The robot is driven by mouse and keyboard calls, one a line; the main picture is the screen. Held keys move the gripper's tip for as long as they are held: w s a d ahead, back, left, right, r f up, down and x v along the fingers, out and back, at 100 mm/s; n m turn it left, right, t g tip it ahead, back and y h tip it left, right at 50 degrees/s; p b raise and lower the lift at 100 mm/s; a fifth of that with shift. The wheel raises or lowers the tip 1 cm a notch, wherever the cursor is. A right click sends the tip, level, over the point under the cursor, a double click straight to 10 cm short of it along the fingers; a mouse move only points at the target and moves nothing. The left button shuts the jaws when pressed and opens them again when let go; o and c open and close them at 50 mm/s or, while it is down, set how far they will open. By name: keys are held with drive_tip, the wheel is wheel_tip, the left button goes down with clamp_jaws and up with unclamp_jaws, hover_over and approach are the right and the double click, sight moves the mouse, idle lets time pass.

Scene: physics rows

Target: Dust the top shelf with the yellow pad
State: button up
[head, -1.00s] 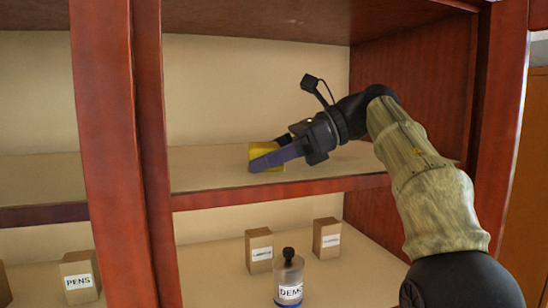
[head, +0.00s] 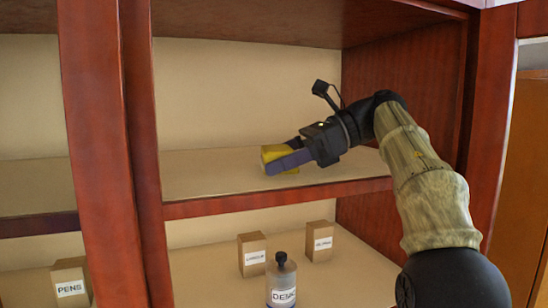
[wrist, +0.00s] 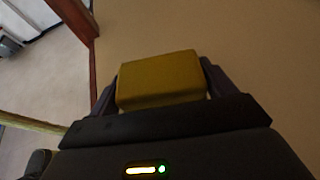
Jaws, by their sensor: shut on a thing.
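The yellow pad (head: 272,153) is between the fingers of my gripper (head: 284,159) at the top shelf. In the wrist view the pad (wrist: 160,78) shows as a yellow block, with a dark finger on each side of it. My gripper is shut on it. The top shelf (head: 205,184) is a bare beige board with a red-brown front edge. The pad is at the shelf surface, right of the middle of the bay. I cannot tell whether it touches the board.
Red-brown uprights (head: 138,150) stand left of the bay, and a side wall (head: 410,110) closes its right. The lower shelf holds a bottle (head: 282,280), two small boxes (head: 252,252) and, further left, a PENS box (head: 70,284). The top shelf is clear left of the pad.

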sight(318, 168)
drive_tip(key=shift+w+d+f+p, duration=0.1)
drive_tip(key=shift+w+d+p, duration=0.2)
drive_tip(key=shift+d, duration=0.65)
drive_tip(key=shift+w+d+p, duration=0.15)
drive_tip(key=shift+w+d, duration=0.1)
drive_tip(key=shift+d, duration=0.65)
drive_tip(key=shift+w+d+p, duration=0.2)
drive_tip(key=shift+d+p, duration=0.2)
drive_tip(key=shift+d, duration=0.25)
drive_tip(key=shift+w+d+p, duration=0.15)
drive_tip(key=shift+d+p, duration=0.2)
drive_tip(key=shift+d, duration=0.3)
drive_tip(key=shift+w+d+f, duration=0.1)
drive_tip(key=shift+d+f, duration=0.1)
drive_tip(key=shift+d, duration=0.25)
drive_tip(key=shift+d+r+p, duration=0.1)
drive_tip(key=shift+d+p, duration=0.1)
drive_tip(key=shift+p, duration=0.25)
